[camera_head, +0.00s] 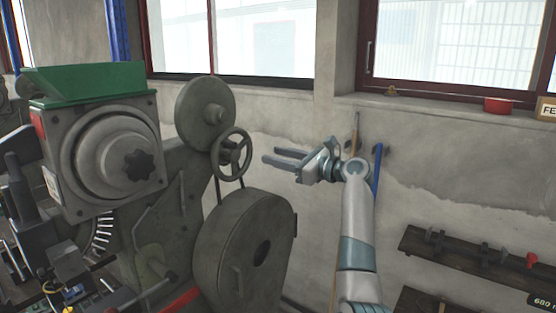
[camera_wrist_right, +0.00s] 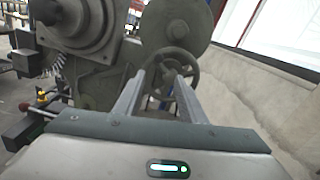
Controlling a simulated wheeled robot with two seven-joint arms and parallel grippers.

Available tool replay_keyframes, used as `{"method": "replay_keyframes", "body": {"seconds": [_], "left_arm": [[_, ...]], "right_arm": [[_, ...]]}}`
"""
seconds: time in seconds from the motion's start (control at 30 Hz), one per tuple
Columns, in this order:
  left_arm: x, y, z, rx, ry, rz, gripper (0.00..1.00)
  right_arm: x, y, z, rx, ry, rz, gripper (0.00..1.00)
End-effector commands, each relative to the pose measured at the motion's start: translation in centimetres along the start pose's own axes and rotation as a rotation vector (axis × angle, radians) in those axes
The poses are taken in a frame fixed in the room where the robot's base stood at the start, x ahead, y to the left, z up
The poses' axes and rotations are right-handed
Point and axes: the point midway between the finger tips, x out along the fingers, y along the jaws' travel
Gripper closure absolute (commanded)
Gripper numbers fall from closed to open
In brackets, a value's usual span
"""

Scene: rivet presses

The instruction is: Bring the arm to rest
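My right arm rises from the bottom of the head view and bends to the left at the wrist. My right gripper (camera_head: 275,156) is raised in front of the wall, to the right of the press handwheel (camera_head: 234,154). Its two fingers are apart with nothing between them. In the right wrist view the fingers of the right gripper (camera_wrist_right: 159,85) point toward the handwheel (camera_wrist_right: 176,72), which shows behind and between them. A gap from gripper to wheel shows in the head view. My left gripper is in neither view.
The rivet press (camera_head: 150,225), with a green hopper (camera_head: 85,82) and a large flywheel (camera_head: 235,250), fills the left. A wall rack (camera_head: 470,257) hangs at the lower right.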

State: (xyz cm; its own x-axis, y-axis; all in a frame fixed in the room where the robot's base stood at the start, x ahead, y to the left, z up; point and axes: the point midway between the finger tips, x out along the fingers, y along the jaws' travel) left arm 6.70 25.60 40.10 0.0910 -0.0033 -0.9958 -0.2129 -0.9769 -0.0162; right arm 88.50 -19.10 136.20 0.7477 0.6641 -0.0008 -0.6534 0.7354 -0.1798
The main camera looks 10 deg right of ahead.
Motion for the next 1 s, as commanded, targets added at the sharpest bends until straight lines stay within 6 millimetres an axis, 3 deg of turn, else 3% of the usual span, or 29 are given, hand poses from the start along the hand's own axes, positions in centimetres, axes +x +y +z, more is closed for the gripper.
{"method": "replay_keyframes", "body": {"seconds": [0.33, 0.47, 0.57, 0.67, 1.0], "left_arm": [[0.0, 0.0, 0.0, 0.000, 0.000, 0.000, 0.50], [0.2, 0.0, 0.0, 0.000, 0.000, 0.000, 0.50], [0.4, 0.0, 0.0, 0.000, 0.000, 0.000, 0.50], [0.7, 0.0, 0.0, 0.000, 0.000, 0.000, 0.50], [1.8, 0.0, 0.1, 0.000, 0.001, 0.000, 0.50]], "right_arm": [[0.0, 0.0, -0.2, -0.001, 0.003, -0.001, 0.63], [0.2, 0.1, -2.0, -0.014, 0.023, -0.007, 0.63], [0.6, 0.4, -5.0, -0.041, 0.062, -0.015, 0.63], [0.9, 0.8, -9.4, -0.083, 0.117, -0.026, 0.63], [-0.3, 4.8, -29.9, -0.322, 0.389, -0.015, 0.63]]}}
